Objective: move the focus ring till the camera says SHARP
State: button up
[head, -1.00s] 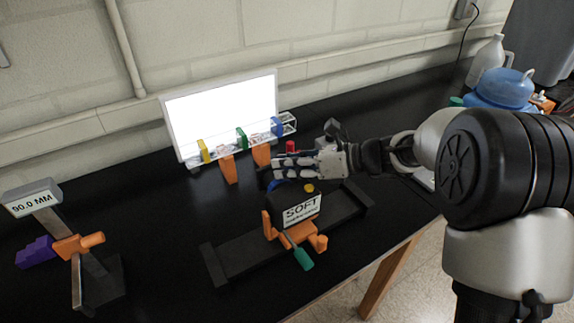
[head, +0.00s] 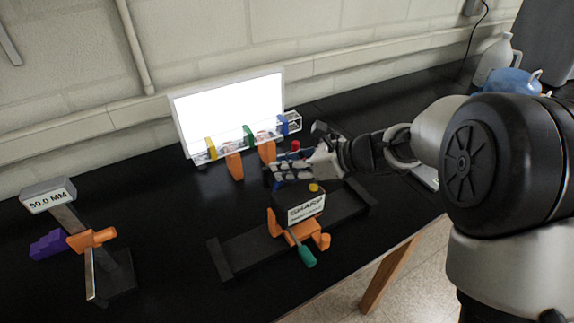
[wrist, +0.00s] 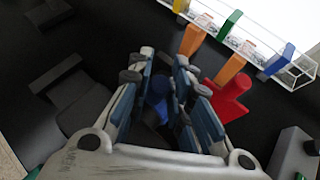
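The camera (head: 306,208) stands on a dark rail on the bench, and its small screen reads SHARP. My gripper (head: 272,177) reaches in from the right, just behind the camera's body at its lens end. In the wrist view my gripper (wrist: 165,75) has its two fingers on either side of a blue part (wrist: 158,90), which seems to be on the focus ring. The ring itself is mostly hidden by the fingers and the camera body. I cannot tell whether the pads touch the blue part. A red part (wrist: 230,98) lies just right of the fingers.
A bright white panel (head: 230,106) stands behind, with a clear rail of coloured clips before it. At left is a stand reading 90.0 MM (head: 48,197) with orange and purple parts. A green-handled orange clamp (head: 307,256) is at the camera's front. Bare bench lies between.

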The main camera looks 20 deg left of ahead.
jog(key=o, duration=0.3)
jog(key=v, duration=1.2)
jog(key=shift+r, duration=0.1)
jog(key=s+d+n+t+h, duration=0.3)
jog(key=s+d+n+h, duration=0.9)
jog(key=s+d+n, duration=0.8)
jog(key=s+d, duration=0.2)
jog(key=s, duration=0.3)
jog(key=shift+s+d+t, duration=0.15)
jog(key=shift+d+t, duration=0.2)
jog(key=shift+t, duration=0.05)
dwell(1.3)
